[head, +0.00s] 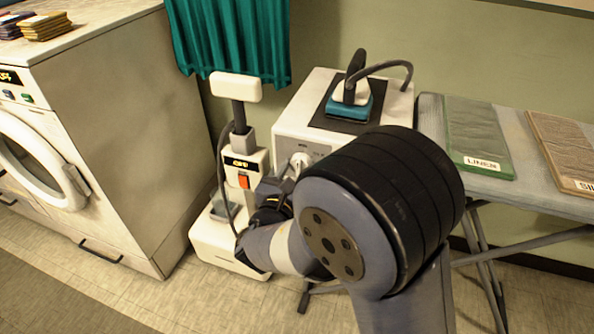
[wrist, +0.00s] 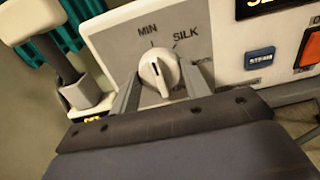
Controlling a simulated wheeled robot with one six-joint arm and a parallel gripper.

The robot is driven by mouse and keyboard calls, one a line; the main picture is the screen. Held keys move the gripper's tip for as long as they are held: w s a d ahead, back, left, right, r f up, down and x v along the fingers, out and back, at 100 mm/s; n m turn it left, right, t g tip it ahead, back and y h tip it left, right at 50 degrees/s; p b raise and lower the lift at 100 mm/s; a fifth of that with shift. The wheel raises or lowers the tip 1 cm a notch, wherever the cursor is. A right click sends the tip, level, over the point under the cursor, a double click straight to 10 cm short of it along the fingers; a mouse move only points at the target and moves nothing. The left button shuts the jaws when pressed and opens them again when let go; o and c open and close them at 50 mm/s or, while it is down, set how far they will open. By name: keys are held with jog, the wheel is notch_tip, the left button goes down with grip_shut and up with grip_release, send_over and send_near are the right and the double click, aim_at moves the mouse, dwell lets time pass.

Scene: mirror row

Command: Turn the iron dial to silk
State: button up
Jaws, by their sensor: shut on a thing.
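The iron dial (wrist: 158,72) is a white round knob with a raised ridge, on a grey panel marked MIN and SILK. Its ridge stands nearly upright, its upper end between the two words; I cannot tell the exact setting. My gripper (wrist: 160,84) is shut on the dial, one finger on each side. In the head view the dial (head: 300,160) shows in part on the front of the white iron station (head: 310,110), with my arm in front of it. The teal and white iron (head: 350,104) sits on top, on a dark mat.
A white upright appliance (head: 236,88) with a red switch stands close left of the station. A washing machine (head: 110,110) is farther left. The ironing board (head: 515,195) on the right holds a green cloth (head: 475,135) labelled LINEN and a brown cloth (head: 565,145).

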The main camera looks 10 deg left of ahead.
jog(key=shift+f+b, duration=0.15)
jog(key=shift+b, duration=0.25)
jog(key=m+b, duration=0.9)
jog(key=b, duration=0.3)
jog(key=shift+m, duration=0.3)
jog(key=shift+b, duration=0.4)
jog(key=o, duration=1)
jog(key=s, duration=0.3)
jog(key=s+p, duration=0.1)
jog(key=s, duration=0.3)
jog(key=s+a+p, duration=0.1)
jog(key=s, duration=0.3)
